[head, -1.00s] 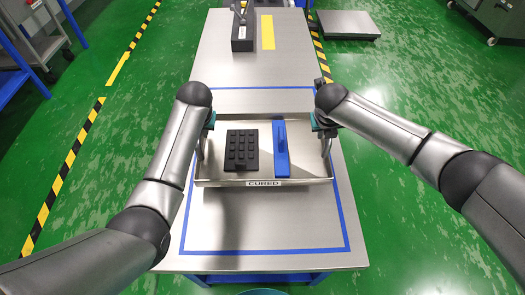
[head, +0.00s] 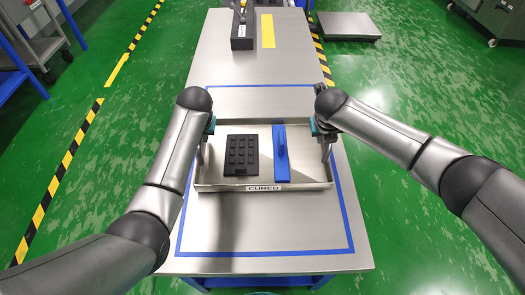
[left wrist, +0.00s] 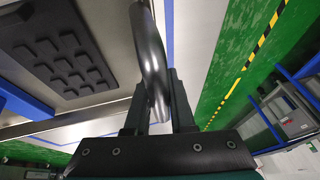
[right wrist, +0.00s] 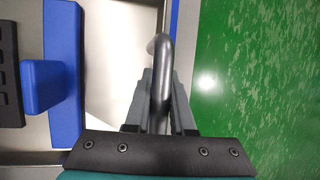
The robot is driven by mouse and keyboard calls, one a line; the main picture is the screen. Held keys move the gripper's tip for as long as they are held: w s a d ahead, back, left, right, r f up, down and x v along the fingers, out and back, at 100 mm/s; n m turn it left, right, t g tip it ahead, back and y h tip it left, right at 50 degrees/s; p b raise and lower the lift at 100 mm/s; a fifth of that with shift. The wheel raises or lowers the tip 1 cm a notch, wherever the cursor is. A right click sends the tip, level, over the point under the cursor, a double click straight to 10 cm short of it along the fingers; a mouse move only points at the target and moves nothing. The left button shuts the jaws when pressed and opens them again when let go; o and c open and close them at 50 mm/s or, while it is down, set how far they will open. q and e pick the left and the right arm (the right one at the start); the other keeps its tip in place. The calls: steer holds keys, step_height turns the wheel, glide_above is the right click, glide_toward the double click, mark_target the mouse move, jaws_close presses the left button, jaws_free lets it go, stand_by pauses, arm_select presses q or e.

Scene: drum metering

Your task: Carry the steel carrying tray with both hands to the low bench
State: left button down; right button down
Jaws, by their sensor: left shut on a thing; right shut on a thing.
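The steel carrying tray (head: 290,186), labelled CURED, is roughly level over the steel-topped table, inside a blue tape outline. A shadow falls in front of it; a gap beneath is hard to judge. It holds a black studded block (head: 242,155) and a blue tool with an upright handle (head: 281,155). My left gripper (head: 204,150) is shut on the tray's left handle, a grey bar that shows in the left wrist view (left wrist: 150,60). My right gripper (head: 326,148) is shut on the right handle, seen in the right wrist view (right wrist: 161,75). I cannot tell which surface is the low bench.
The table (head: 215,225) is bare around the tray. A dark box (head: 243,32) and a yellow strip (head: 268,31) are at its far end. A low steel platform (head: 347,25) stands on the green floor at back right. A blue-framed rack (head: 20,75) is at far left.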

arm_select(q)
steer(key=shift+w+f+b, duration=0.1)
steer(key=shift+f+b, duration=0.45)
steer(key=shift+b, duration=0.05)
arm_select(e)
steer(key=shift+w+f, duration=0.1)
steer(key=shift+f, duration=0.45)
arm_select(q)
steer(key=c, duration=1.2)
jaws_free()
steer(key=shift+f, duration=0.15)
arm_select(e)
steer(key=c, duration=1.2)
jaws_free()
steer(key=shift+f, duration=0.15)
arm_select(q)
steer(key=o, duration=0.4)
arm_select(e)
steer(key=o, duration=0.4)
arm_select(q)
steer(key=shift+o, duration=0.2)
arm_select(e)
steer(key=shift+o, duration=0.2)
steer(key=shift+s+r, duration=0.2)
steer(key=shift+r, duration=0.25)
arm_select(q)
steer(key=v, duration=1.2)
arm_select(e)
steer(key=v, duration=1.1)
